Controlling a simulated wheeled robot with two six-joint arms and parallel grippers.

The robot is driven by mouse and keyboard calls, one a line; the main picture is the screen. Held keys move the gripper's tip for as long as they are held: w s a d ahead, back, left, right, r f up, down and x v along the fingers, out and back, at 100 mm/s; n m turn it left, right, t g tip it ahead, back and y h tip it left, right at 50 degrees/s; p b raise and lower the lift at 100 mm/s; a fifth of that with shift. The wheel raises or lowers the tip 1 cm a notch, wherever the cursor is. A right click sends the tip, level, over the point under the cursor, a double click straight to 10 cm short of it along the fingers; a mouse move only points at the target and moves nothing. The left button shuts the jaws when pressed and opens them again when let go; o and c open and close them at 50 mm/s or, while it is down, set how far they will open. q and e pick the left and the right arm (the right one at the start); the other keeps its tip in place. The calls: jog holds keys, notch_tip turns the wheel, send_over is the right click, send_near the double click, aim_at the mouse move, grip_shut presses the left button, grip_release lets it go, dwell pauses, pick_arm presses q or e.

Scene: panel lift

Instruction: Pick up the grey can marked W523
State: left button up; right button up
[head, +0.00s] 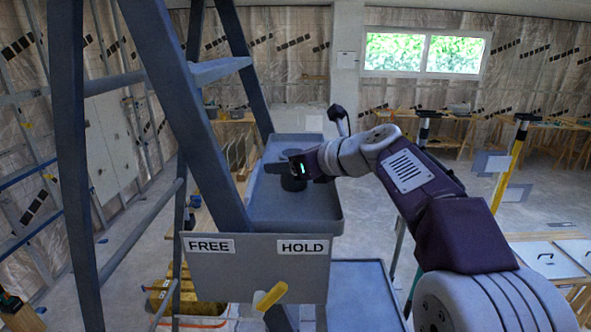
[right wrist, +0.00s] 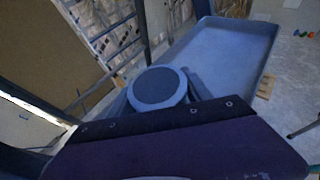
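A dark grey round can (head: 293,183) stands upright on the lift's grey tray (head: 325,205). In the right wrist view its flat round top (right wrist: 158,88) faces me. No marking can be read on it. My right gripper (head: 278,168) reaches in from the right at the can's height. In the right wrist view its fingers (right wrist: 158,98) lie on both sides of the can, close to its sides. I cannot tell whether they press on it. The fingers and palm hide part of the can. My left gripper is in neither view.
A grey ladder-like frame (head: 185,100) rises close on the left of the tray. The tray's front panel carries FREE (head: 209,246) and HOLD (head: 303,247) labels and a yellow lever (head: 270,297). A yellow-and-black post (head: 508,165) stands right.

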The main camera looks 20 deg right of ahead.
aim_at(290, 149)
jog(key=shift+w+f, duration=0.1)
jog(key=shift+w, duration=0.1)
jog(key=c, duration=0.5)
jog(key=shift+s, duration=0.1)
jog(key=shift+r, duration=0.25)
jog(key=r, duration=0.4)
jog(key=shift+d+p, duration=0.3)
jog(key=shift+d, duration=0.05)
jog(key=d+r+p, duration=0.2)
jog(key=d+r, duration=0.4)
jog(key=d, duration=0.5)
jog(key=shift+s+r+p, duration=0.3)
jog(key=shift+s+p, duration=0.1)
